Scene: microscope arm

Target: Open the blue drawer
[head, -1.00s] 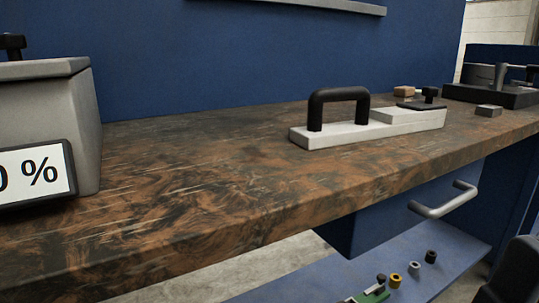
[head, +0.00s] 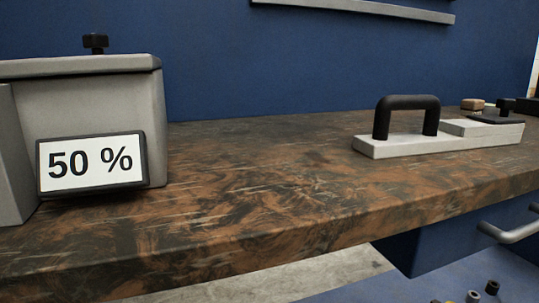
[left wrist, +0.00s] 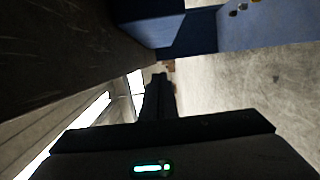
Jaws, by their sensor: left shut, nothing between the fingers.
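The blue drawer (head: 445,243) hangs under the worktop at the right of the head view. Its grey bar handle (head: 514,233) is cut by the right edge. I cannot tell whether the drawer is fully shut. In the left wrist view, a blue box shape (left wrist: 150,25), likely the drawer, is at the top. My left gripper (left wrist: 160,80) shows there as a dark shape, shut and empty, apart from the blue shape. Neither gripper shows in the head view.
A brown worktop (head: 270,200) carries a grey box (head: 95,95) with a "50 %" sign (head: 90,162) and a light bar (head: 400,146) with a black handle (head: 408,102). A blue lower shelf (head: 400,289) holds small parts. The worktop's middle is clear.

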